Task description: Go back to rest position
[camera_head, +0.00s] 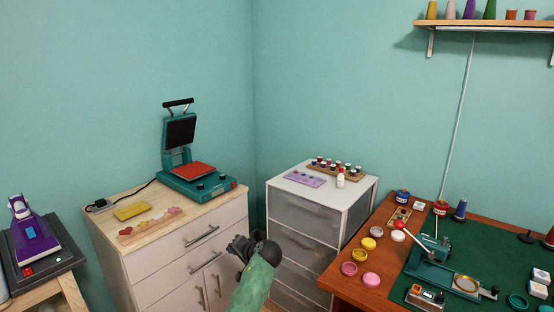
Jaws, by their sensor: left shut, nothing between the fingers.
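My left gripper (240,246) shows at the bottom middle of the head view, at the end of a green arm link. It is dark, shut and empty. It appears in front of the drawers of the wooden-topped cabinet (165,262), and I cannot tell how far it is from them. My right gripper is not in view.
A teal heat press (198,184) stands open on the cabinet. A white drawer unit (306,214) with small bottles stands in the corner. A desk (345,272) with jars and a green mat is at right. A purple iron (32,238) is at far left.

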